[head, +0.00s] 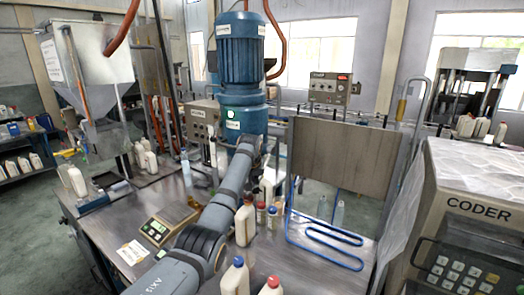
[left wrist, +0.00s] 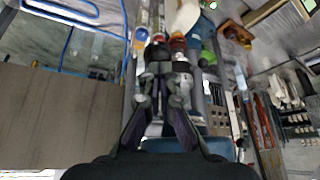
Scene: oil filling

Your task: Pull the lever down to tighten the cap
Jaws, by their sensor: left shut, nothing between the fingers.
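The blue capping machine (head: 241,50) stands at the back middle of the steel table. My left arm reaches up to it from the bottom of the head view, and its wrist hides most of the left gripper and the space under the machine. In the left wrist view the left gripper (left wrist: 161,72) is shut and empty, its fingers close together. A white bottle (left wrist: 185,17) and small coloured caps lie beyond the fingertips there. I cannot make out the lever in either view, nor whether the fingers touch it. My right gripper is not in view.
White bottles stand near my arm, one with a blue cap (head: 238,262) at the front. A scale (head: 157,229) sits left of the arm. A grey panel (head: 340,158) and blue tube rack (head: 330,236) are on the right, beside the coder (head: 470,205).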

